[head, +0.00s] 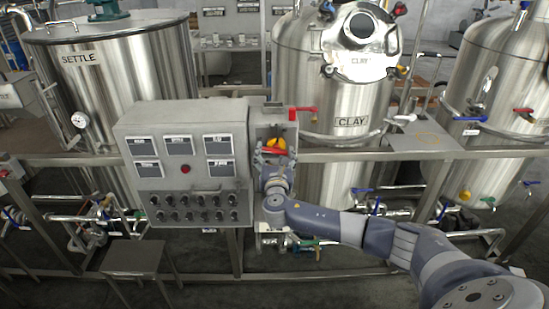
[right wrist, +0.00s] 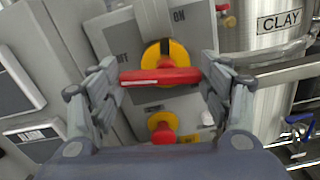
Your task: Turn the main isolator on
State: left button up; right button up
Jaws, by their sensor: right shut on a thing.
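The main isolator is a red handle (right wrist: 160,77) on a yellow disc (right wrist: 178,52), set on the face of a small grey box. The right wrist view shows "ON" at the disc's upper right and part of "OFF" at its left. The handle lies nearly level across that view. My right gripper (right wrist: 163,85) has its fingers at the two ends of the handle and is shut on it. In the head view the yellow disc (head: 276,144) shows just above my right gripper (head: 273,158), which hides part of the box. My left gripper is not in view.
A red knob on a yellow base (right wrist: 163,127) sits just below the handle. The large grey control panel (head: 185,125) with several dark knobs stands directly left. A red-handled valve (head: 303,111) is close at the right, before the clay tank (head: 335,95). A steel rail (head: 345,154) runs right.

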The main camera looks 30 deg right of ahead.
jog(key=m+b, duration=0.3)
jog(key=m, duration=0.1)
jog(key=shift+m, duration=0.3)
jog(key=m+b, duration=0.3)
jog(key=shift+d+m, duration=0.15)
jog(key=shift+m, duration=0.25)
jog(key=m+b, duration=0.2)
jog(key=m, duration=0.2)
jog(key=shift+s+d+r+b, duration=0.1)
jog(key=shift+s+b, duration=0.05)
jog(key=shift+b, duration=0.2)
jog(key=shift+d+r+m+b, duration=0.15)
jog(key=shift+m+b, duration=0.65)
jog(key=shift+m, duration=0.9)
jog(key=o, duration=1)
jog(key=shift+o, duration=0.2)
